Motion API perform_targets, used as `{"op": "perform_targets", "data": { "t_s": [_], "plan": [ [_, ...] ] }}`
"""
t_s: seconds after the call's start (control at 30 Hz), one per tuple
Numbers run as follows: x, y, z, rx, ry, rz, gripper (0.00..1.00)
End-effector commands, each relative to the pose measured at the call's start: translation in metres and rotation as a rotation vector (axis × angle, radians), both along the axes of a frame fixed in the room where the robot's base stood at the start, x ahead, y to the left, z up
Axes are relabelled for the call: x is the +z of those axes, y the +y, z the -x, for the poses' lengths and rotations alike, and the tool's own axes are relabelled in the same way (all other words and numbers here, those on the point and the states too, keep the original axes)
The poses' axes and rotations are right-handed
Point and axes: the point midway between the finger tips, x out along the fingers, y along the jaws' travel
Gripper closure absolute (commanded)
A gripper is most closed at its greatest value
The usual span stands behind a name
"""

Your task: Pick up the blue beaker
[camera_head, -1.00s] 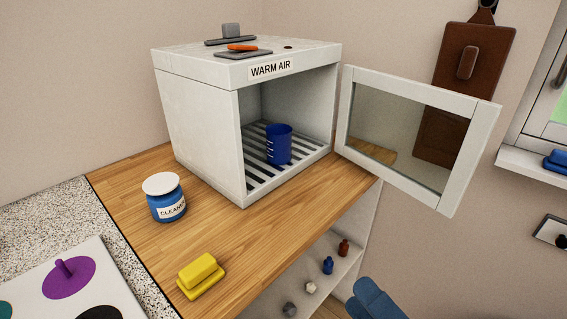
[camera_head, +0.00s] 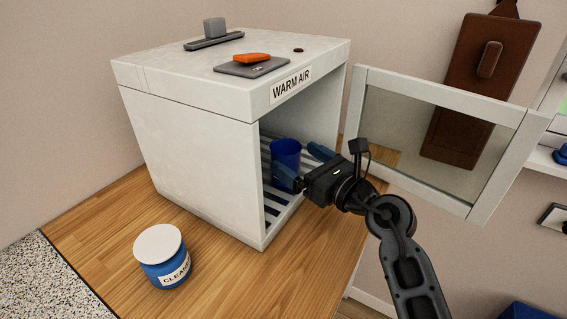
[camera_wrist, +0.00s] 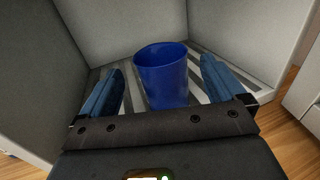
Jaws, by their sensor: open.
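The blue beaker (camera_head: 286,153) stands upright on the slatted rack inside the open white warm-air cabinet (camera_head: 190,140). In the wrist view the beaker (camera_wrist: 163,76) sits between the two blue fingers, with a gap on each side. My gripper (camera_head: 303,166) is open and reaches in through the cabinet's front opening. In the wrist view my gripper (camera_wrist: 160,88) points into the cabinet. Part of the beaker is hidden behind a finger in the head view.
The glass door (camera_head: 440,135) stands open to the right, close to my arm. A blue jar with a white lid (camera_head: 162,257) stands on the wooden counter (camera_head: 95,235) in front. An orange item (camera_head: 252,58) lies on the cabinet's top.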

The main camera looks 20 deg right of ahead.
Motion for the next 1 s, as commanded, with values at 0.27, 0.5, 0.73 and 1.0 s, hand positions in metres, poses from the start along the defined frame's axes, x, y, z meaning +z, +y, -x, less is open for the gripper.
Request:
{"op": "perform_targets", "data": {
  "t_s": [0.27, 0.5, 0.73, 1.0],
  "plan": [
    [0.006, 0.010, -0.035, 0.002, 0.000, -0.002, 0.03],
    [0.005, 0.015, -0.050, 0.001, 0.001, -0.002, 0.03],
    [0.004, 0.015, -0.050, 0.001, 0.001, -0.003, 0.09],
    [0.004, 0.015, -0.049, 0.001, 0.001, -0.003, 0.35]
  ]
}}
